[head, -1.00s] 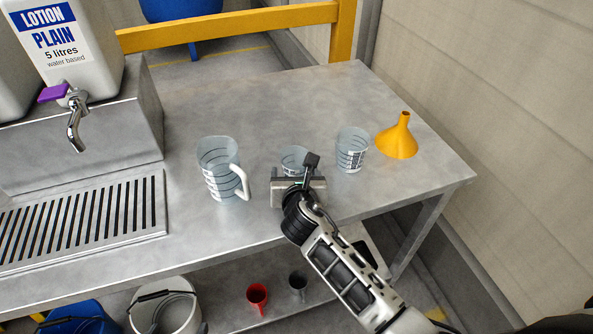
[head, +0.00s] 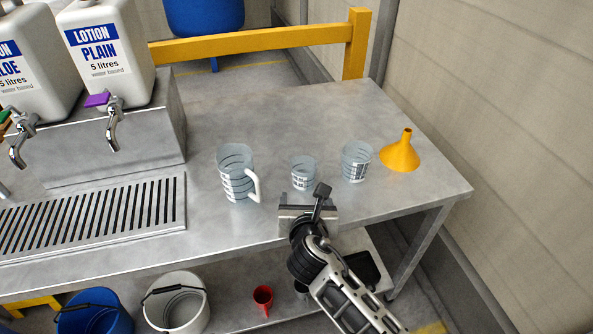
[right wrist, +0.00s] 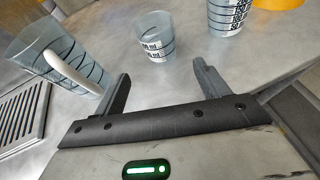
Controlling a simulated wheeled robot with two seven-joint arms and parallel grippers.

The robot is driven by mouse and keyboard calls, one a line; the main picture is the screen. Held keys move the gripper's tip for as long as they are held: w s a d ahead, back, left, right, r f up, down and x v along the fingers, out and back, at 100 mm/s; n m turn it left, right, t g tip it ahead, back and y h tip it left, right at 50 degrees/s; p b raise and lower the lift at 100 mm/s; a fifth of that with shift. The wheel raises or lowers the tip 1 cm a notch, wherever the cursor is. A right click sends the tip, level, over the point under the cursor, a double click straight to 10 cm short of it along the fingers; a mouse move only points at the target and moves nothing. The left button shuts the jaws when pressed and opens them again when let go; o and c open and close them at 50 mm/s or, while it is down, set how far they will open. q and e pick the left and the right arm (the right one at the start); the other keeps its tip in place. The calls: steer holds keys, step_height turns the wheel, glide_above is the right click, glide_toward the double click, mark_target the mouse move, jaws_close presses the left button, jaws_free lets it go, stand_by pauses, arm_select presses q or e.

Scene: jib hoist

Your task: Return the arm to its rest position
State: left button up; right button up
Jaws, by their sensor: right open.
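My right gripper (head: 318,194) is at the front edge of the metal table (head: 270,110), in front of the smallest beaker. In the right wrist view its two fingers (right wrist: 162,85) are apart, with nothing between them. The small clear beaker (head: 303,173) stands upright just beyond the fingers, apart from them; it also shows in the right wrist view (right wrist: 156,38). A handled measuring jug (head: 236,175) stands to its left and a medium beaker (head: 356,161) to its right. My left gripper is not in view.
A yellow funnel (head: 401,155) stands mouth down at the table's right. Lotion containers (head: 112,50) with taps stand at the left behind a slotted drip tray (head: 95,222). The table's back middle is clear.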

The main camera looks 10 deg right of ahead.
steer(key=s+d+f+m+g, duration=0.3)
steer(key=s+d+m+g, duration=0.3)
steer(key=s+m, duration=0.9)
steer(key=s+d+r+m+g+y, duration=0.1)
steer(key=s+m+g, duration=0.1)
steer(key=s+m, duration=0.5)
steer(key=s+d+r+m+g+y, duration=0.1)
steer(key=s+r+m+g+y, duration=0.1)
steer(key=s+m, duration=0.5)
steer(key=w+a+f+m+t+y, duration=0.1)
steer(key=w+a+f+t, duration=0.3)
steer(key=f, duration=0.6)
steer(key=shift+w+a+m+t+y, duration=0.3)
steer(key=shift+w+t+y, duration=0.2)
steer(key=shift+w+t, duration=1.05)
steer(key=shift+w+g, duration=0.25)
